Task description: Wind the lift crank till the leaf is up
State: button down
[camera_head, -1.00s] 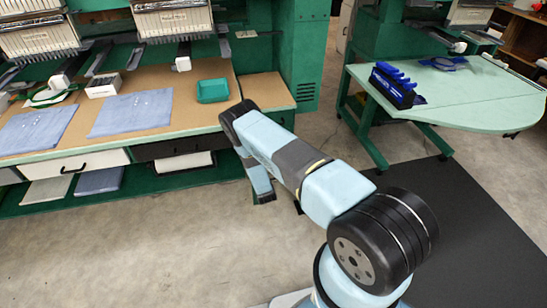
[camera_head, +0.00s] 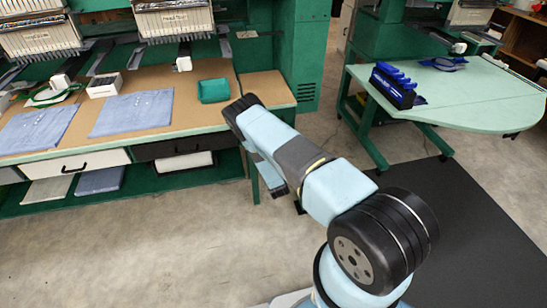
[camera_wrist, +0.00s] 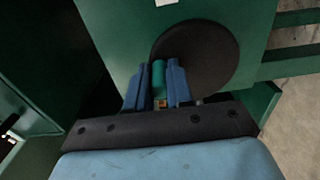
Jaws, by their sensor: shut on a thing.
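In the wrist view, my gripper (camera_wrist: 158,85) has its two blue fingers closed on a green crank handle (camera_wrist: 158,72), one finger on each side. Behind the handle is a dark round disc (camera_wrist: 212,60) on a green panel (camera_wrist: 115,25). The rest of the crank is hidden behind the fingers. In the head view, my arm reaches to the right end of the work table, and the gripper and crank do not show clearly. A brown board (camera_head: 264,90) at the table's right end looks level with the tabletop; I cannot tell if it is the leaf.
The brown table (camera_head: 180,85) holds a green tray (camera_head: 213,90), blue folded cloths (camera_head: 130,112) and a small white box (camera_head: 104,85). A pale green table (camera_head: 460,92) with a blue rack (camera_head: 393,88) stands at right. The concrete floor at front left is clear.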

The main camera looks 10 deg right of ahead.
jog(key=shift+w+d+r, duration=0.15)
jog(key=shift+d, duration=0.3)
jog(key=shift+w+d+r, duration=0.1)
jog(key=shift+w+d, duration=0.05)
jog(key=shift+d, duration=0.35)
jog(key=shift+s+d+f, duration=0.1)
jog(key=shift+d+f, duration=0.45)
jog(key=shift+f, duration=0.4)
jog(key=shift+s+d+f, duration=0.1)
jog(key=shift+d+f, duration=0.45)
jog(key=shift+f, duration=0.35)
jog(key=shift+s+a+f, duration=0.1)
jog(key=shift+a+f, duration=0.25)
jog(key=shift+f, duration=0.3)
jog(key=shift+w+a+f, duration=0.1)
jog(key=shift+a+f, duration=0.2)
jog(key=shift+f, duration=0.4)
jog(key=shift+s+a+f, duration=0.1)
jog(key=shift+a+f, duration=0.25)
jog(key=shift+f, duration=0.3)
